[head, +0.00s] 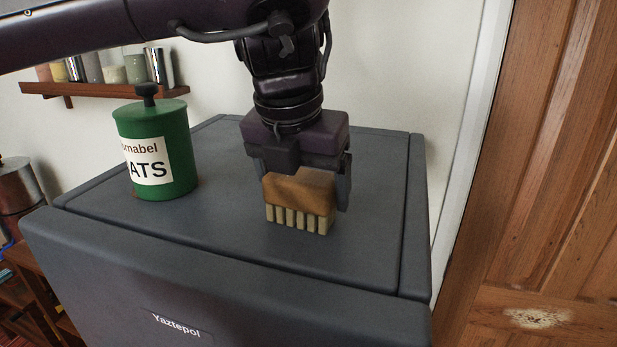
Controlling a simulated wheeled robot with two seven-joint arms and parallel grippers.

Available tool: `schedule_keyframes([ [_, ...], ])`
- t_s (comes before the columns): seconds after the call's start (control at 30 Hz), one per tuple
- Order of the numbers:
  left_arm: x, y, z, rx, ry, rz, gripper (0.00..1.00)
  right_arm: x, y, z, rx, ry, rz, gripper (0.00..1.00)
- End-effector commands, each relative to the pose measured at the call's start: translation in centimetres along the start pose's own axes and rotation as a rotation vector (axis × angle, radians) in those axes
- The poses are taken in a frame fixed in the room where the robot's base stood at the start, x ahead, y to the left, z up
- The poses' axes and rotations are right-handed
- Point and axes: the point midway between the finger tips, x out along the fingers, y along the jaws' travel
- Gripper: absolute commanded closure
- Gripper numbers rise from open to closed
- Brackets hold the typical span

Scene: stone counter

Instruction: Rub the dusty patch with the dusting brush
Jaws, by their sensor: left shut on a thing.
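My left gripper (297,183) comes down from above and is shut on the dusting brush (299,187). The brush has a brown wooden block and a row of pale bristle tufts pointing down. It is upright over the right part of the grey cabinet top; I cannot tell whether the bristles touch it. A pale, speckled dusty patch (537,318) shows on the wooden door (545,200) at the lower right, well apart from the brush. My right gripper is not in view.
The grey cabinet (150,255) bears a "Yaztepol" label. A green canister (178,125) with a black knob stands on its left part. A wall shelf (95,88) with several cups is behind at the left. A metal pot (20,188) is at the far left.

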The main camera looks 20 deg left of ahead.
Motion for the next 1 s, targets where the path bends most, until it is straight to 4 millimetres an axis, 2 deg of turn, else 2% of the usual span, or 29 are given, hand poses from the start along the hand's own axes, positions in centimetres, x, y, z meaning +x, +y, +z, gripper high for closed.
schedule_keyframes([
  [0.5,-0.8,-0.3,-3.4,0.000,0.002,0.001,0.37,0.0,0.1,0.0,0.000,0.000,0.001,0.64],
  [0.83,-0.9,-0.3,-3.4,0.000,0.003,0.002,0.37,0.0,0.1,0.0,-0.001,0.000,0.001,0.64],
  [1.0,-2.3,-0.3,-2.9,-0.001,-0.002,0.003,0.37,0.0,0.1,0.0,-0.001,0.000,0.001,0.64],
])
